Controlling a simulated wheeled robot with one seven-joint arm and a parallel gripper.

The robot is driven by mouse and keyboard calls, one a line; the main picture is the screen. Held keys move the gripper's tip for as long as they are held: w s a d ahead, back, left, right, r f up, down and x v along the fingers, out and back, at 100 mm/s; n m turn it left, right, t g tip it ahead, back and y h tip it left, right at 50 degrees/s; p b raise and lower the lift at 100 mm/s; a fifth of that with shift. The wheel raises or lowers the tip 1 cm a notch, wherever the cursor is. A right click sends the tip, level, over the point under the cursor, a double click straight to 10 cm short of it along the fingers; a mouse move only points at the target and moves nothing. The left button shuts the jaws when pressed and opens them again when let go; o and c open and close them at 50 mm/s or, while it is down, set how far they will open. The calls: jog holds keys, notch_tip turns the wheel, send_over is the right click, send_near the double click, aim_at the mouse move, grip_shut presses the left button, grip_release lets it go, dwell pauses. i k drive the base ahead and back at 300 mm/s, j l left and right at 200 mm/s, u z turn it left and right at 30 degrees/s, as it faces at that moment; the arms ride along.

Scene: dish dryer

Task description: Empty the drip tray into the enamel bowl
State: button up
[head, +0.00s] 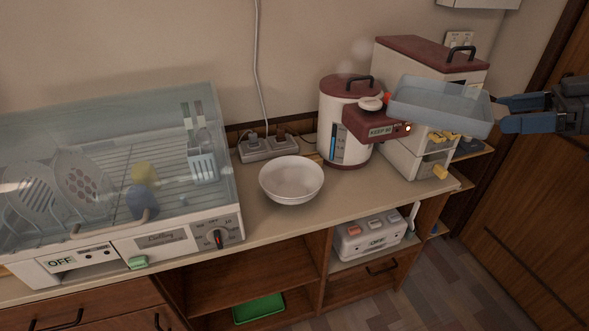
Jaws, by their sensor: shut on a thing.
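The drip tray (440,107) is a pale blue, see-through shallow tray. It is in the air at the upper right, in front of the white box and beside the water boiler. My gripper (499,113) has blue fingers and is shut on the right end of the drip tray. The tray looks roughly level; I cannot tell whether it holds water. The enamel bowl (291,180) is white and round and stands upright on the counter, left of and below the tray. Its visible inside looks empty.
The dish dryer (120,180) with its clear cover fills the left of the counter. A power strip (267,148) lies behind the bowl. A steaming water boiler (347,120) stands right of the bowl, with a white box (400,160) beside it. Counter around the bowl's front is clear.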

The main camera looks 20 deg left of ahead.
aim_at(292, 179)
jog(key=i+j, duration=0.7)
